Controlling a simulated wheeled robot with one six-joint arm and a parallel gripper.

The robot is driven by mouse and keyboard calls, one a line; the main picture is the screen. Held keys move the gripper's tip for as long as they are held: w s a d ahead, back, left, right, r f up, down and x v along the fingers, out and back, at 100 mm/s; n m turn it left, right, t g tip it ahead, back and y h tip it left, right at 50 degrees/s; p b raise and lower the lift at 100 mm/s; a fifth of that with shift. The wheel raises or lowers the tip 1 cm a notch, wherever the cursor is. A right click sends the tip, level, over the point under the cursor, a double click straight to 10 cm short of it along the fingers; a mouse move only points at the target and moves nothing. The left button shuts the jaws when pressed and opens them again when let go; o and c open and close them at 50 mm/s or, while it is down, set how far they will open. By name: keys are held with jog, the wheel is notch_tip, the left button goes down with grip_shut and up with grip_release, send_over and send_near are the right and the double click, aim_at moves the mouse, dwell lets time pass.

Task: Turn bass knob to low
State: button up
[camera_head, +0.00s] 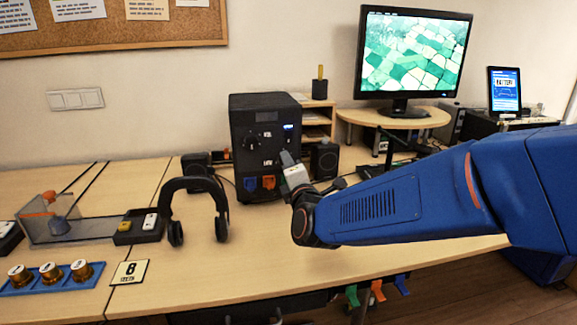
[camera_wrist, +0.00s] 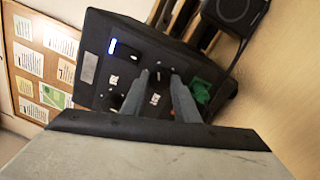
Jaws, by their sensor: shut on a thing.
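The black amplifier box (camera_head: 262,112) stands on the desk near the back, with a lit blue display, knobs and white labels on its front. The box also shows tilted in the wrist view (camera_wrist: 97,38). My gripper (camera_wrist: 160,74) is at the front panel, its two grey fingers around a dark knob that is mostly hidden between the tips. The label lettering is too small to read, so I cannot confirm by sight that this is the bass knob. In the head view my gripper (camera_head: 287,160) covers the panel's lower right.
Blue and orange plugs (camera_head: 268,182) sit at the panel's bottom. A monitor (camera_head: 413,52) stands farther right. The front middle of the desk is clear.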

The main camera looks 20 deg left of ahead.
jog(key=o, duration=1.1)
jog(key=shift+c, duration=0.2)
jog(key=v, duration=1.7)
jog(key=shift+s, duration=0.2)
jog(key=shift+d+f, duration=0.1)
jog(key=w+d+f+m+g+h, duration=0.1)
jog(key=d+f+m+g+h, duration=0.15)
jog(key=d+m, duration=0.65)
jog(key=w+d+f+m+g+h, duration=0.1)
jog(key=d+f+m+g+h, duration=0.2)
jog(key=d, duration=1.1)
jog(key=s+d+f+m+g+h, duration=0.2)
jog(key=s+d+f+m, duration=0.1)
jog(key=s+d+m, duration=0.5)
jog(key=s+d+f+m+g+h, duration=0.2)
jog(key=s+d+m, duration=0.6)
jog(key=d, duration=0.5)
notch_tip(320, 180, down, 2)
jog(key=shift+s+d+f+g+h, duration=0.1)
jog(key=shift+s+d+g+h, duration=0.25)
jog(key=shift+g, duration=0.3)
